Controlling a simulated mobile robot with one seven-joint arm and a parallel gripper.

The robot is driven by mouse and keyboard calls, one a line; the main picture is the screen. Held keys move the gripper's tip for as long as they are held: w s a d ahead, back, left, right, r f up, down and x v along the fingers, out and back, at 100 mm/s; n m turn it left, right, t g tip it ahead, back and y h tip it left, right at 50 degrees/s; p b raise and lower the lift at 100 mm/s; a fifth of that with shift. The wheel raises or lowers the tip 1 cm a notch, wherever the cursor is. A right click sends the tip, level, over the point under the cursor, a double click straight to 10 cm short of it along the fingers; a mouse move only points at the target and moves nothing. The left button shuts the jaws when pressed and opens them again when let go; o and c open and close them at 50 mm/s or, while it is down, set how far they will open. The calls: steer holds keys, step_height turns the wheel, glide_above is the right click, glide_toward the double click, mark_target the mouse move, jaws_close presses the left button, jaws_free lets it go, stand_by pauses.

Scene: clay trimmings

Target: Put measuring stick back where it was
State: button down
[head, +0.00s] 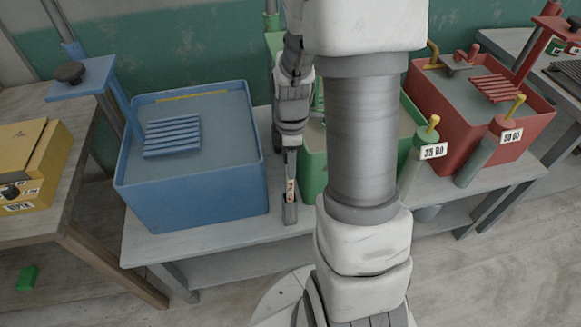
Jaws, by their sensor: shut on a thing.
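My gripper (291,158) points down between the blue bin (195,195) and the green bin (313,172). It is shut on a thin upright piece with a pale and orange marked face, which looks like the measuring stick (290,188). The stick's lower end is at a small grey holder (290,213) near the table's front edge. I cannot tell whether it is inside the holder or just in front of or above it. The finger ends are small, and my arm hides most of the green bin.
A red bin (535,118) stands at the right. A green tube (408,168) and a red tube (478,160), both with yellow-knobbed sticks and labels, stand before the bins. A yellow box (45,185) is on the left table. A green block (27,278) lies low at the left.

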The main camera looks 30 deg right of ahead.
steer(key=shift+f, duration=0.85)
steer(key=shift+f, duration=0.2)
steer(key=c, duration=0.5)
jaws_free()
steer(key=shift+c, duration=0.2)
steer(key=shift+r, duration=0.1)
